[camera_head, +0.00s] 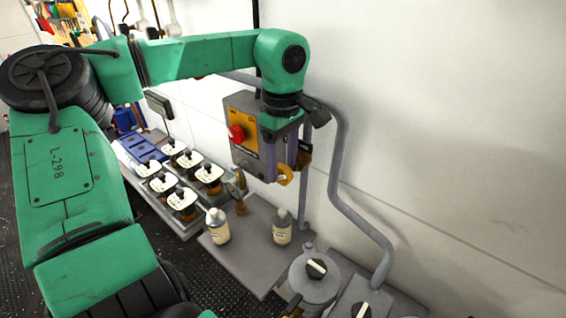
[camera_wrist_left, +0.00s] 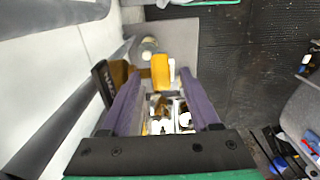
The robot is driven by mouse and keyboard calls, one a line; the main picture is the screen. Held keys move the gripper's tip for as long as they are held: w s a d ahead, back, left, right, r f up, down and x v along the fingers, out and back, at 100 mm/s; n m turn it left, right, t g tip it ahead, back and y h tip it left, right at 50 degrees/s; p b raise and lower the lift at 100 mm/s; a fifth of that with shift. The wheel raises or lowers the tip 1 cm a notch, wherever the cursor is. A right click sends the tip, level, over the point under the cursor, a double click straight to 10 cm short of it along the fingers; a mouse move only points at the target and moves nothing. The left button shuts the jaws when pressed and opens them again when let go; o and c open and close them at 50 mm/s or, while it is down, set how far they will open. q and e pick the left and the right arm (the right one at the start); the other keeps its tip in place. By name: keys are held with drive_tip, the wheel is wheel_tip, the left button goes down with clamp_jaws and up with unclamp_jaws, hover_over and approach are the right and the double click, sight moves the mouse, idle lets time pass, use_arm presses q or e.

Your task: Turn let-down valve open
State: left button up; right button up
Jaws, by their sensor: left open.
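A yellow lever handle (camera_head: 285,176), apparently the let-down valve's, shows just below my left gripper (camera_head: 276,167) in the head view. In the left wrist view the yellow handle (camera_wrist_left: 160,72) lies between and just beyond the tips of the purple fingers of my left gripper (camera_wrist_left: 161,78). The fingers stand apart on either side of it; contact cannot be told. A dark label plate (camera_wrist_left: 103,82) sits beside the handle, on the left. The valve body is mostly hidden by the gripper. My right gripper is not in view.
A grey and yellow box with a red knob (camera_head: 236,133) is close behind the gripper. A grey pipe (camera_head: 341,165) runs down the wall to its right. Bottles (camera_head: 218,227) and a grey vessel with a knob (camera_head: 314,280) stand below. Several white-topped jars (camera_head: 183,200) fill a tray.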

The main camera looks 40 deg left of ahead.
use_arm(q)
drive_tip(key=shift+d+f, duration=0.1)
drive_tip(key=shift+f, duration=0.6)
drive_tip(key=shift+s, duration=0.3)
drive_tip(key=shift+c, duration=1.2)
drive_tip(key=shift+w, duration=0.15)
clamp_jaws()
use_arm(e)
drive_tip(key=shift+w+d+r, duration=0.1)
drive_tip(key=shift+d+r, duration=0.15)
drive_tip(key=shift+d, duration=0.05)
